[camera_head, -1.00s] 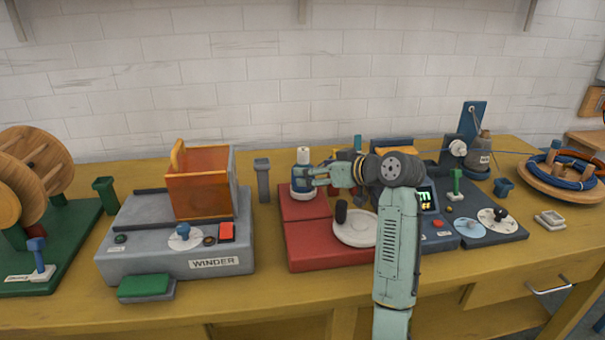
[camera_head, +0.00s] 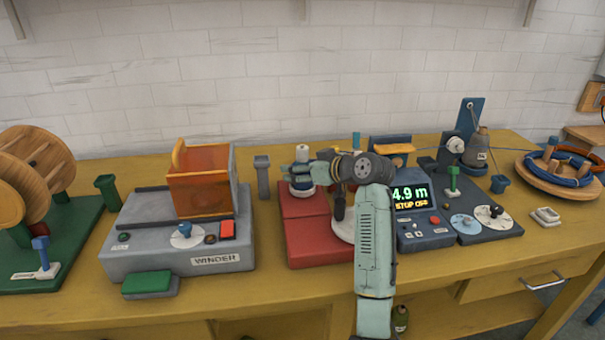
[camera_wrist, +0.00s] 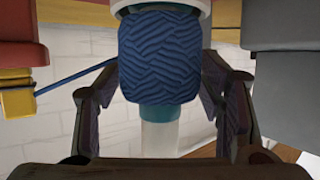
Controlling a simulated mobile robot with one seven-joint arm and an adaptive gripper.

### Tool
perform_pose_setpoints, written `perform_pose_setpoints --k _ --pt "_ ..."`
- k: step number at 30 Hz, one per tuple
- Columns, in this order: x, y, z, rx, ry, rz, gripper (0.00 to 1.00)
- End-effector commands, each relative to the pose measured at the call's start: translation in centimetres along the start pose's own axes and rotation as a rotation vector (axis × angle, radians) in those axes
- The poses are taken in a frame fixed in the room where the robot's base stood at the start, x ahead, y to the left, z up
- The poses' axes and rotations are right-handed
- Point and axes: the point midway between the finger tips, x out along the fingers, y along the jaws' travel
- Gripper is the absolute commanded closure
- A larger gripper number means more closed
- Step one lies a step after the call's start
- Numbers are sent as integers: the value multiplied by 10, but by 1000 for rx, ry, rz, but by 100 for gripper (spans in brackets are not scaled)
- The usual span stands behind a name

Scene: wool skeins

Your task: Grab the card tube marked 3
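A tube wound with blue wool (camera_head: 301,184) stands upright on a white round holder over the red base (camera_head: 318,244); its pale top shows above the wool. The wool (camera_wrist: 160,55) fills the middle of the wrist view, with a teal band and a pale end (camera_wrist: 159,138) below it. My gripper (camera_head: 316,177) reaches it from the right. In the wrist view its two dark fingers (camera_wrist: 157,80) straddle the wool, with a narrow gap on the left; contact on the right is unclear. No mark 3 is legible.
A blue strand (camera_wrist: 75,77) runs leftward from the wool in the wrist view. A grey winder (camera_head: 215,262) with an orange box stands left. A meter (camera_head: 410,193) reading 4.9 m is right of my arm. A grey post (camera_head: 262,180) stands close left of the tube.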

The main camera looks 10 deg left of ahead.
Motion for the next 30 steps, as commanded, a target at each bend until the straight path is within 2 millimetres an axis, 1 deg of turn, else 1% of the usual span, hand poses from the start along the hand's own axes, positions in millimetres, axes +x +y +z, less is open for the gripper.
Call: perform_pose_setpoints --k 1,12,15,24,27,30 --pt "0 0 0 0 0 0 44" --pt "0 0 0 0 0 0 68" --pt "0 0 0 0 1 0 73" --pt "-1 0 -3 -2 1 1 73" --pt "-4 0 -9 -3 2 1 73" --pt "-8 0 -21 -4 2 1 73"
